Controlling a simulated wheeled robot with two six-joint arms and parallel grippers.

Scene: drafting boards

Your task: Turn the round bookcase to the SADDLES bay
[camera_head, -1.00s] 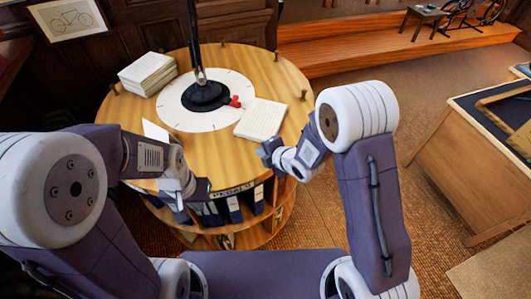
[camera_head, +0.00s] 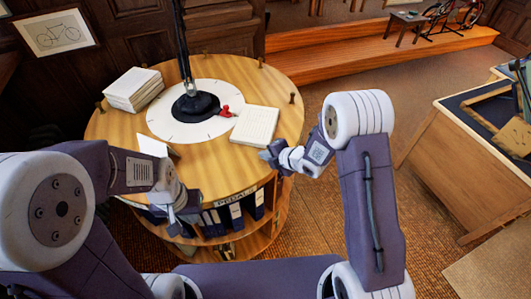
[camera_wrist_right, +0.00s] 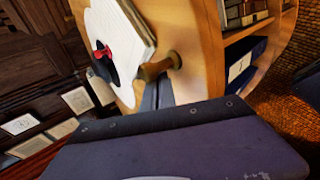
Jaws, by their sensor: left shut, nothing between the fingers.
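The round bookcase (camera_head: 215,179) has a wooden top with short pegs around its rim. A label on its front edge reads PEDALS (camera_head: 236,207), above dark blue binders. I cannot read SADDLES anywhere. A white disc (camera_head: 160,122) with tick marks and a red marker (camera_head: 226,111) lies around the lamp's base. My left gripper (camera_head: 181,222) is shut and empty by the front left rim. My right gripper (camera_head: 266,157) is at the right front rim. In the right wrist view its fingers (camera_wrist_right: 157,94) are close by a wooden peg (camera_wrist_right: 160,67); contact and opening are unclear.
A desk (camera_head: 440,165) stands at the right, a wooden step (camera_head: 340,60) behind. Carpet between them is clear.

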